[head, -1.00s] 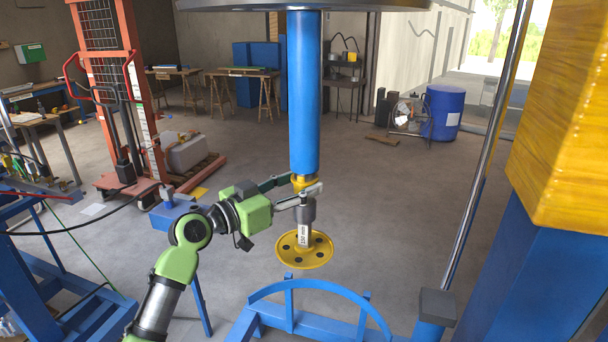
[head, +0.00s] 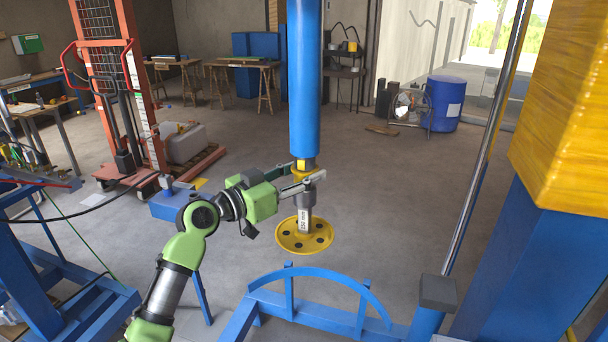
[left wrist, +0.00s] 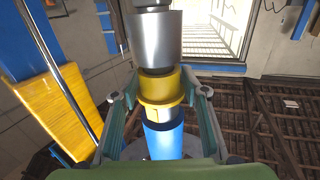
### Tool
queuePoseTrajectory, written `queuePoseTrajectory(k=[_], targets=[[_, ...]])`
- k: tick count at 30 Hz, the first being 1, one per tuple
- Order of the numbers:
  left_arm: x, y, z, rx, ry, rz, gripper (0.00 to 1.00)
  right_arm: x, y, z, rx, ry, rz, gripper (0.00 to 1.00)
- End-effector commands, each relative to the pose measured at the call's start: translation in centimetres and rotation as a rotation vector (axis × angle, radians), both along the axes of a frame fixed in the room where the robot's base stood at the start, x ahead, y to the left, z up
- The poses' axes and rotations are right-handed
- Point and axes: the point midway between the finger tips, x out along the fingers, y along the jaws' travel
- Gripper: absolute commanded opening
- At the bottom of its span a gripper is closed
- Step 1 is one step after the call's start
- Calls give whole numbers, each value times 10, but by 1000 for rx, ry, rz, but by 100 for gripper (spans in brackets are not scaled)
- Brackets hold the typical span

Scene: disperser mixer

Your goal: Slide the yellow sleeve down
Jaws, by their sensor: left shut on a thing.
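The yellow sleeve (head: 303,172) sits around the shaft just below the blue column (head: 304,90). Below it are a grey metal coupling (head: 306,196) and a round yellow disc with dark holes (head: 304,235). My left gripper (head: 305,176) reaches in from the left and is shut on the sleeve, a finger on each side. In the left wrist view the yellow sleeve (left wrist: 160,88) lies between the fingertips of my left gripper (left wrist: 160,97), with the silver coupling (left wrist: 154,40) above it in the picture and the blue column (left wrist: 162,138) below. My right gripper is not in view.
A blue frame with a curved rail (head: 325,272) stands below the disc. A shiny rod (head: 478,165) and a yellow and blue machine body (head: 565,110) are at the right. An orange lift (head: 110,85) and a blue barrel (head: 446,103) stand farther back.

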Motion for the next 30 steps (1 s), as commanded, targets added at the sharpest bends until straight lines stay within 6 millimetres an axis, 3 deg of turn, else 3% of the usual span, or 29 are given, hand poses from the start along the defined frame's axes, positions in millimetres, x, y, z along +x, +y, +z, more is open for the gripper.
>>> queuePoseTrajectory(k=[1,3,13,14,23,30], targets=[[0,0,-13,3,1,-1,2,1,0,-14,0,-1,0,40],[0,0,-16,2,1,-1,2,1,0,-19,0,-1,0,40],[0,0,-17,5,6,-2,2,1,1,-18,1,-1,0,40],[0,0,-17,6,7,-2,46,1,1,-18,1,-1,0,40],[-1,1,-15,3,4,-1,47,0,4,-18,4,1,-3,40],[-22,26,-16,7,2,2,47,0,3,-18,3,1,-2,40]])
